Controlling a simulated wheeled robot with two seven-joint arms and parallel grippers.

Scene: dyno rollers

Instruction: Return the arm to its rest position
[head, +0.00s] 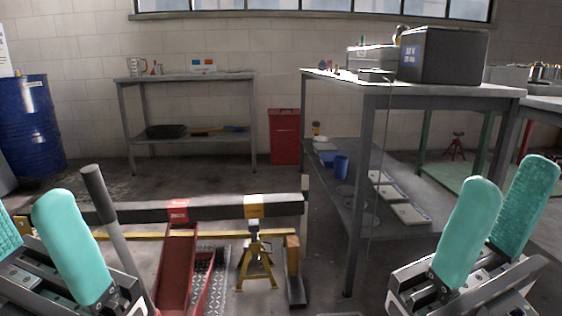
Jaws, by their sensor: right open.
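My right gripper (513,172) is at the lower right in the head view. Its two teal fingers point up and stand apart, with nothing between them. My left gripper (26,205) is at the lower left, partly cut off by the picture's edge. Its teal fingers also stand apart, and I see nothing held between them. Both grippers are in the near foreground, in front of the floor and the benches. The upper arm links are out of view.
A dark beam (130,210) crosses low at the left, with a red ramp (178,268) and a yellow jack stand (257,262) beside it. A grey workbench (440,92) carries a dark box (443,56). A blue drum (30,122) and red cabinet (285,137) stand farther back.

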